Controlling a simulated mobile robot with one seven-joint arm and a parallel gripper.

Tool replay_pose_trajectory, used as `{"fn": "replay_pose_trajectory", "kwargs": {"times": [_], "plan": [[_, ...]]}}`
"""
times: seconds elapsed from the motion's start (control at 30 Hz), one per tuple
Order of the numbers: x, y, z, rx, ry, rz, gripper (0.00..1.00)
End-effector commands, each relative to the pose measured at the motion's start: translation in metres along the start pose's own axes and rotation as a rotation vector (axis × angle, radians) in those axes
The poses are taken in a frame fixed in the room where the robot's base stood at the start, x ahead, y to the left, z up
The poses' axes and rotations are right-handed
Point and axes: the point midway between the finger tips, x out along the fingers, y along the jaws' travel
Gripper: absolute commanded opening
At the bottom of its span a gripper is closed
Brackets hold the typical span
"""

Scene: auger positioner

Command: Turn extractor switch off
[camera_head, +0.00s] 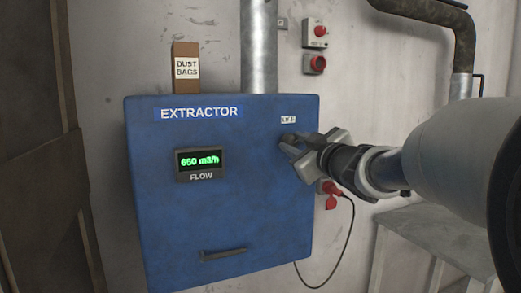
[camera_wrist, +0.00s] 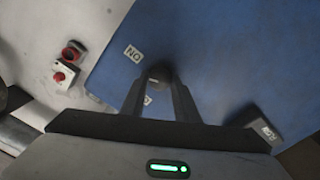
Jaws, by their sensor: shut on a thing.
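The blue extractor box (camera_head: 220,115) hangs on the wall. Its dark round switch knob (camera_wrist: 161,72) is on the upper right of the front. My gripper (camera_head: 294,149) is shut on the knob, its two fingers on either side of it in the wrist view (camera_wrist: 160,88). A white label (camera_head: 288,119), seemingly OFF, sits above the knob. An ON label (camera_wrist: 133,53) shows beside the knob in the wrist view; a second label (camera_wrist: 147,100) is partly hidden by a finger. The small pale mark on the knob is too small to read surely. The flow display (camera_head: 199,161) glows green at about 650 m3/h.
A dust bags box (camera_head: 186,75) stands on top, beside a metal pipe (camera_head: 259,45). Red-button boxes (camera_head: 315,34) are on the wall to the right. A red plug (camera_head: 331,194) with a hanging cable is below my gripper. A grey table (camera_head: 430,230) stands at lower right.

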Motion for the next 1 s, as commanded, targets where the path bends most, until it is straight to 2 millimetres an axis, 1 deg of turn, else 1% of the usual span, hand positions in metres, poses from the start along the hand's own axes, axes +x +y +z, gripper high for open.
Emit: {"fn": "replay_pose_trajectory", "kwargs": {"times": [0.6, 1.0], "plan": [[-0.0001, -0.0006, 0.0015, -0.589, 0.022, 0.008, 0.06], [-0.0002, -0.0001, 0.0006, -0.943, 0.033, 0.011, 0.06]]}}
